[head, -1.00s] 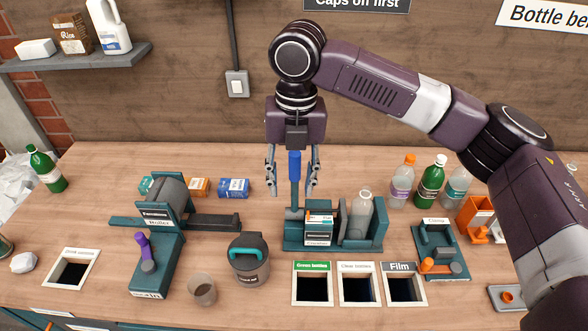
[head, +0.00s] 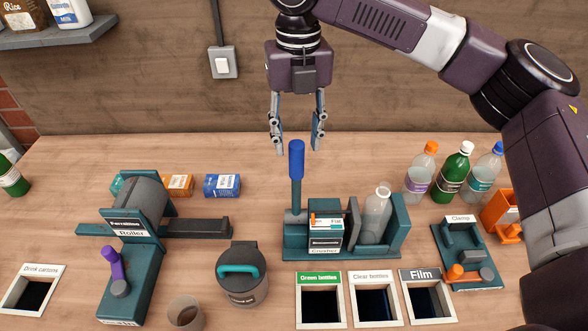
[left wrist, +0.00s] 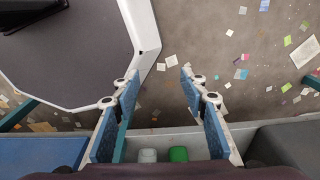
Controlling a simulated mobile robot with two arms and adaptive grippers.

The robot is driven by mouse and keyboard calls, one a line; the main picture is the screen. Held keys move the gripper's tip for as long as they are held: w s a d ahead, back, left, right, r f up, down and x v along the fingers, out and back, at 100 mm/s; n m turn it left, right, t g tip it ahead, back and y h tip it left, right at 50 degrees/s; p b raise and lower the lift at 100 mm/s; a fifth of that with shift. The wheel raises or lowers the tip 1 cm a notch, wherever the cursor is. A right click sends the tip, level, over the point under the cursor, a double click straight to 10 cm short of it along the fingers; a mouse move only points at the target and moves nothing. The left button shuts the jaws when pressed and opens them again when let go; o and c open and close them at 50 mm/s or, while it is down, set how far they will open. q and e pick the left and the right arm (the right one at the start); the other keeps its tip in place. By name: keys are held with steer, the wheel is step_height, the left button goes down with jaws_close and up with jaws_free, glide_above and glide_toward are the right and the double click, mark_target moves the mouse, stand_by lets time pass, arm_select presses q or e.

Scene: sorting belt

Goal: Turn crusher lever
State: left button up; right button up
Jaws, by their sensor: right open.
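The crusher (head: 325,238) stands on the bench in the head view, a teal machine with a small scale on top. Its lever (head: 297,165) has a blue grip and stands upright at the left of the crusher. A clear bottle (head: 375,215) stands in the crusher between a grey plate and the teal end wall. My right gripper (head: 298,145) is open and points down, its fingertips either side of the top of the lever, apart from it in the picture. My left gripper (left wrist: 160,73) shows only in the left wrist view, open and empty over the littered floor.
A roller (head: 135,215) and a lidded jar (head: 242,285) stand left of the crusher. Bin openings, such as green bottles (head: 320,278), lie in front. Several bottles (head: 420,172) and a clamp (head: 462,240) stand to the right. Cartons (head: 222,186) lie behind the roller.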

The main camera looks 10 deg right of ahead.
mark_target(296, 168)
steer(key=shift+w+f, duration=0.35)
steer(key=shift+f, duration=0.2)
steer(key=shift+w+f, duration=0.2)
steer(key=shift+f, duration=0.05)
steer(key=f+p, duration=0.1)
steer(key=f, duration=0.6)
steer(key=shift+s+f, duration=0.1)
steer(key=shift+s, duration=0.1)
arm_select(q)
steer(key=shift+w+r, duration=0.25)
steer(key=shift+w, duration=0.5)
arm_select(e)
jaws_close()
